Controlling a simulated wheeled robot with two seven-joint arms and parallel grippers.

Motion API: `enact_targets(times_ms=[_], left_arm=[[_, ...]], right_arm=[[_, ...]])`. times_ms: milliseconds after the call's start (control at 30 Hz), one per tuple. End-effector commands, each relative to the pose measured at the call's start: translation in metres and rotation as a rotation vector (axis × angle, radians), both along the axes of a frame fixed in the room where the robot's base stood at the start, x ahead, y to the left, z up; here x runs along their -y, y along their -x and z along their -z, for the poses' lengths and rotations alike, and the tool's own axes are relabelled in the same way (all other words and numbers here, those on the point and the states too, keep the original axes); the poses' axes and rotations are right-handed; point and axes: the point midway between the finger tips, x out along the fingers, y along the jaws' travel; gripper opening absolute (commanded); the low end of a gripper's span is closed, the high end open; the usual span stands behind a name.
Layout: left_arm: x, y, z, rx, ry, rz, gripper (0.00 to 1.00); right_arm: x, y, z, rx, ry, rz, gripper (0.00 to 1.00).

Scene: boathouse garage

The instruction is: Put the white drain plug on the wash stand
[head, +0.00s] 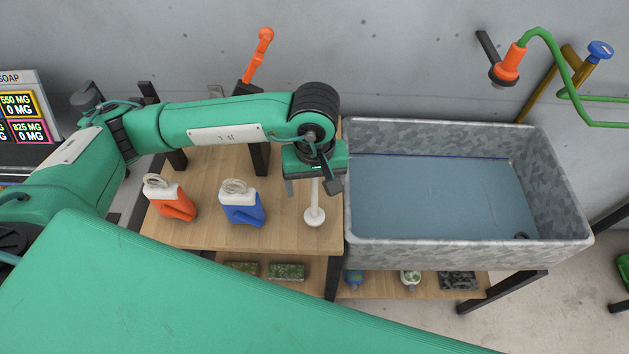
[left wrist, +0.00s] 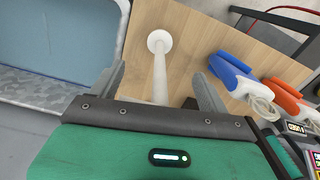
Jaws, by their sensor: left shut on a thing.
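The white drain plug (head: 314,217) is a long white stem with a round end. In the left wrist view the stem runs between the fingers (left wrist: 159,72), and the plug's round end (left wrist: 159,41) shows against the wood. The plug hangs about upright, round end down. I cannot tell whether it touches the wood. My right gripper is out of view.
A grey basin (head: 470,252) adjoins the wooden top on the right. A blue jug (head: 243,208) and an orange jug (head: 172,203) stand left of the plug. An orange lever (head: 259,55) rises behind. Bare wood lies between plug and blue jug.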

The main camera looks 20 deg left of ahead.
Motion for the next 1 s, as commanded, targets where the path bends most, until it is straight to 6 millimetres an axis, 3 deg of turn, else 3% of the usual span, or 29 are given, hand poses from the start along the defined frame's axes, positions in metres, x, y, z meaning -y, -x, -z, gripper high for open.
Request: enact_targets(times_ms=[167,200,300,667,1000], left_arm=[[0.0,0.0,0.002,0.001,0.0,0.0,0.46],[0.0,0.0,0.001,0.001,0.0,0.0,0.86],[0.0,0.0,0.001,0.0,0.0,0.0,1.0],[0.0,-0.001,-0.008,0.002,0.001,0.0,1.0],[0.001,-0.001,-0.076,0.007,0.002,0.001,1.0]], right_arm=[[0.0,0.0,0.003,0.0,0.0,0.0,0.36],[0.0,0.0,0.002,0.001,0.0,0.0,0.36],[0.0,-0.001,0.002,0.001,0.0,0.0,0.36],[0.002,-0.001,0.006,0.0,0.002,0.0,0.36],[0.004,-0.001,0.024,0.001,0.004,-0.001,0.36]])
